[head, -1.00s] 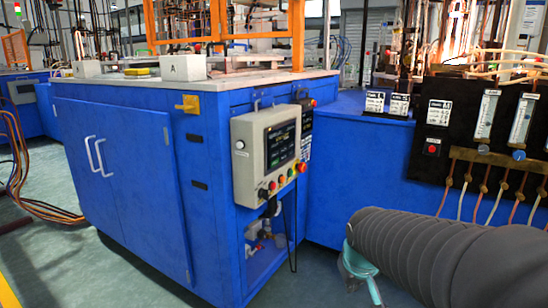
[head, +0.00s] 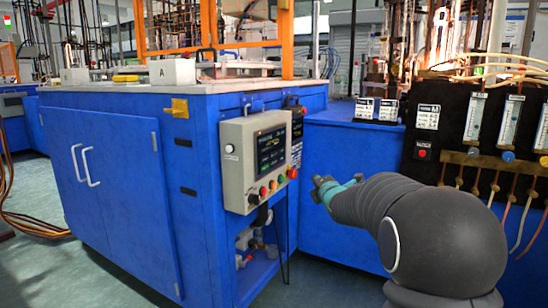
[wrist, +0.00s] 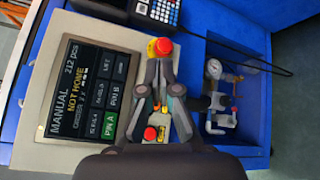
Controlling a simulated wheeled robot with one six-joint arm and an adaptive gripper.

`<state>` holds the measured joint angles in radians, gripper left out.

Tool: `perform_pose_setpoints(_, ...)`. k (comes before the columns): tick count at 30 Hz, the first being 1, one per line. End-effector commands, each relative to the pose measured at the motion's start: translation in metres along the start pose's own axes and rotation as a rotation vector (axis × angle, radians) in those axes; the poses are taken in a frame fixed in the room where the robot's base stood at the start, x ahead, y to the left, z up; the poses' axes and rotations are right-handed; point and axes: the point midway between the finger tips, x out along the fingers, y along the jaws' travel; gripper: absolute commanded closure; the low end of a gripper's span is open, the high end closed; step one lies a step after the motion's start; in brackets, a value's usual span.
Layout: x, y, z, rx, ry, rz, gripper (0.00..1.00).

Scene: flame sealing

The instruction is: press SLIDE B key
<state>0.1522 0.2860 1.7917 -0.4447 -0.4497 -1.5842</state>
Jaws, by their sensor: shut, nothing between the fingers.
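The control panel (head: 234,176) is a beige box on the blue machine's front corner, with a dark touch screen (head: 270,149). In the wrist view the screen (wrist: 77,80) appears turned sideways, left of my gripper, and reads MANUAL and NOT HOME. A green PIN A key (wrist: 109,124) shows on it. The small SLIDE B key (wrist: 98,93) seems to be in the row beside it; its label is blurred. My gripper (wrist: 159,75) is shut and empty, over the panel's button strip. In the head view my gripper (head: 321,186) is right of the panel, apart from it.
A red emergency button (wrist: 163,46) on a yellow base and another red button (wrist: 150,134) lie near my fingers. A keypad device (wrist: 158,11) is beyond the panel. An open bay with a gauge (wrist: 214,68) is at right. Flowmeters (head: 473,117) stand at right.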

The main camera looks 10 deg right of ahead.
Motion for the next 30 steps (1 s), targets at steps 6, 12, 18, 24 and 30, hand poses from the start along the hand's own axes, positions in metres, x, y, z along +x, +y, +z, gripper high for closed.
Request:
perform_pose_setpoints(6,-0.003,0.055,0.002,-0.337,-0.025,0.209,1.0)
perform_pose_setpoints(12,-0.006,0.068,0.001,-0.489,-0.053,0.267,1.0)
perform_pose_setpoints(18,-0.006,0.068,0.001,-0.523,-0.057,0.265,1.0)
perform_pose_setpoints(24,-0.006,0.068,0.001,-0.522,-0.057,0.263,1.0)
perform_pose_setpoints(30,-0.002,0.071,-0.003,-0.522,-0.055,0.264,1.0)
